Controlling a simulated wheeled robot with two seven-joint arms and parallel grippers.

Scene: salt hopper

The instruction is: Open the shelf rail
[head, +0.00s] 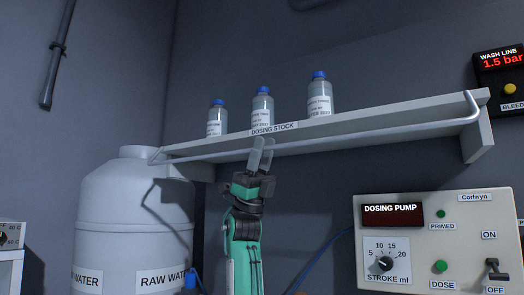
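The shelf rail (375,132) is a pale grey bar along the front of a wall shelf (420,112), bent up to a hooked end at the right. Its left end is by the white tank. My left gripper (264,140) is at the rail, left of the middle, under the DOSING STOCK label, pointing up. Its two grey fingers overlap the rail in the picture. They look close together, and I cannot tell whether the rail is between them. My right gripper is out of view.
Three blue-capped bottles (217,122) (262,110) (319,97) stand on the shelf behind the rail. A white RAW WATER tank (135,215) stands at left. A dosing pump panel (440,215) is at lower right, and a wash line display (500,62) is at upper right.

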